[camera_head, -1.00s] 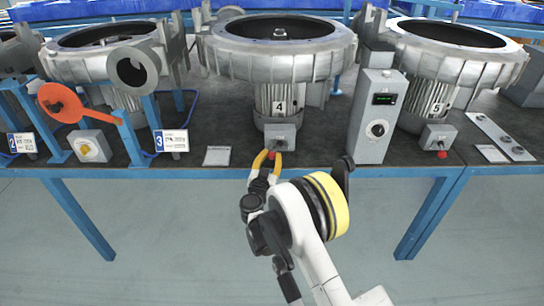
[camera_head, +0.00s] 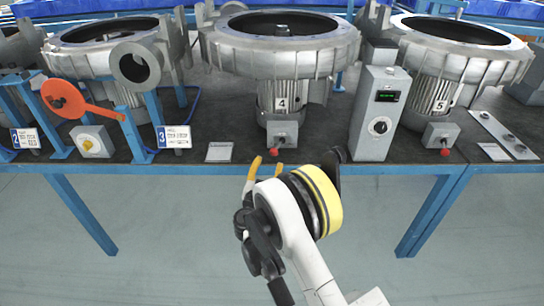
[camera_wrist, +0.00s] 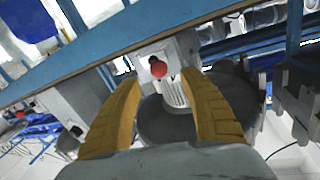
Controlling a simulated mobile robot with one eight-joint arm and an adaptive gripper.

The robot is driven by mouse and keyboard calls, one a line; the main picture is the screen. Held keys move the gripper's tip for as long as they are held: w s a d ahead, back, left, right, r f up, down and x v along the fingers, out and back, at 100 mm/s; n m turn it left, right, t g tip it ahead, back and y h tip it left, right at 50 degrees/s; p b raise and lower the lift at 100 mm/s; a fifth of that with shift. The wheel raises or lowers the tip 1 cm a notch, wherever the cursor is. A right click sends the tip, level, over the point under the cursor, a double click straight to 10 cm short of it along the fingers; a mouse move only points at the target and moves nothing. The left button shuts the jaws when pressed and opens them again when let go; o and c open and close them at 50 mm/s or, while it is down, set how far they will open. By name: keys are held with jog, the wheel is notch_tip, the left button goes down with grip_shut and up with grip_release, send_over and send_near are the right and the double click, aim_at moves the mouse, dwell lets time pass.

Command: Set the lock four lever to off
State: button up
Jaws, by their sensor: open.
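The lock four lever ends in a red ball (camera_head: 274,152) at the lower front of a small grey box (camera_head: 284,132) below the blower motor labelled 4. My gripper (camera_head: 265,164) is open and empty, just in front of and below the ball in the head view. In the wrist view the ball (camera_wrist: 159,69) shows between and beyond the two yellow fingers of my gripper (camera_wrist: 165,80). The ball seems clear of both fingers. The lever's arm is mostly hidden behind the ball.
A similar box with a red-ball lever (camera_head: 444,152) sits under blower 5. A grey control box with a display (camera_head: 378,115) stands to the right of the number 4 box. The blue bench edge (camera_head: 400,170) runs below. The floor in front is clear.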

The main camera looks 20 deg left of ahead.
jog(key=s, duration=0.5)
jog(key=shift+d, duration=0.2)
jog(key=w+d+r+n+t+y, duration=0.1)
jog(key=w+d+r+y, duration=0.1)
jog(key=r, duration=0.7)
jog(key=w+d+r+n+y, duration=0.1)
jog(key=w+r+n+y, duration=0.15)
jog(key=r, duration=0.75)
jog(key=s+d+r+n+g+y, duration=0.2)
jog(key=s+d+r+g+y, duration=0.1)
jog(key=d+r, duration=0.7)
jog(key=s+d+f+m+g+h, duration=0.1)
jog(key=s+d+f+g+h, duration=0.1)
jog(key=s+d, duration=0.7)
jog(key=s+d+f+m+g+h, duration=0.1)
jog(key=s+d+f+g+h, duration=0.2)
jog(key=s+d, duration=0.7)
jog(key=s+d+f+m+g+h, duration=0.2)
jog(key=s+d+f, duration=0.4)
jog(key=s+d, duration=0.3)
jog(key=shift+s+d+g+h, duration=0.25)
jog(key=shift+s+g+h, duration=0.25)
jog(key=shift+g+h, duration=0.4)
